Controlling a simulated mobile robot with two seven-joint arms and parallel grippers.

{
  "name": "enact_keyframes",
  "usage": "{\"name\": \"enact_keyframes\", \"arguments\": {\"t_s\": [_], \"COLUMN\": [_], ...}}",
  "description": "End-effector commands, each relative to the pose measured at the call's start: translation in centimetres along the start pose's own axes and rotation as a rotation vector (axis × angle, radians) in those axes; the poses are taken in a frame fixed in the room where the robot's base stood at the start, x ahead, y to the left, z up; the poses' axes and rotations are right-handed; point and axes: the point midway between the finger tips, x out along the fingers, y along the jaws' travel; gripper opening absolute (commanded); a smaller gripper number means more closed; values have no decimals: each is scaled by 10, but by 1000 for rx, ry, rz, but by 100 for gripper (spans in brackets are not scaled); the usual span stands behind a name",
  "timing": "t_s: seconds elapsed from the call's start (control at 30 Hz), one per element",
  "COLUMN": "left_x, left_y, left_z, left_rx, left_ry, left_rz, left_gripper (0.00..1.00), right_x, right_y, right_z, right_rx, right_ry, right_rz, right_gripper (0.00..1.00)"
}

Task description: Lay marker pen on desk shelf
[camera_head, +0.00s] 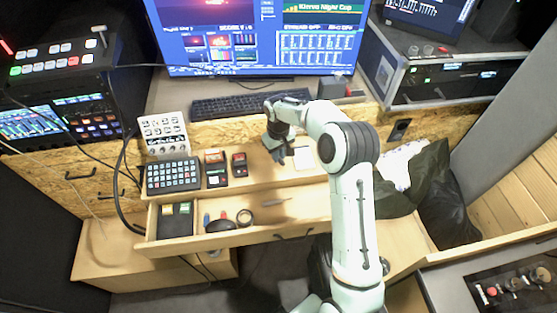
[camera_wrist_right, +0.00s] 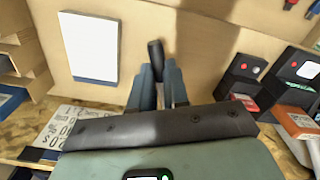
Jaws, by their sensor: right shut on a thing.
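My right gripper (camera_head: 280,156) is over the wooden desk shelf (camera_head: 257,178), in front of the keyboard ledge. In the right wrist view its blue-grey fingers (camera_wrist_right: 160,88) are shut on a dark marker pen (camera_wrist_right: 156,58), whose black end sticks out beyond the fingertips. The rest of the pen is hidden by the fingers, and the pen cannot be made out in the head view. Whether it touches the shelf is not clear. A white pad (camera_head: 304,158) lies just right of the gripper. My left gripper is not in view.
Small black and red devices (camera_head: 239,164) and a button pad (camera_head: 172,175) stand on the shelf's left. An open drawer (camera_head: 300,222) below holds several small items. A keyboard (camera_head: 235,106) lies on the ledge behind. Bare wood lies between the devices and the pad.

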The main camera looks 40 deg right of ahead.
Motion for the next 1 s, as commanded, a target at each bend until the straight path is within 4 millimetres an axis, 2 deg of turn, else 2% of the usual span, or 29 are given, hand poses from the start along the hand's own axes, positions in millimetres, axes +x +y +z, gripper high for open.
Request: {"name": "enact_keyframes", "arguments": {"t_s": [0.1,0.2,0.6,0.63,0.7,1.0], "left_x": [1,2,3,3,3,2], "left_y": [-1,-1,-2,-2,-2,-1], "left_z": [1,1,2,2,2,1], "left_rx": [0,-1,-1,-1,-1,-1], "left_ry": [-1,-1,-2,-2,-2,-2], "left_rz": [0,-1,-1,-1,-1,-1], "left_gripper": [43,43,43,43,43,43], "right_x": [21,33,39,39,38,37], "right_y": [0,0,0,0,0,0], "right_z": [1,1,1,1,1,0], "right_rx": [-1,-2,-1,-1,-1,0], "right_ry": [-6,-4,-2,-2,-2,-1], "right_rz": [-1,0,0,0,0,0], "right_gripper": [0,0,0,22,41,41]}}
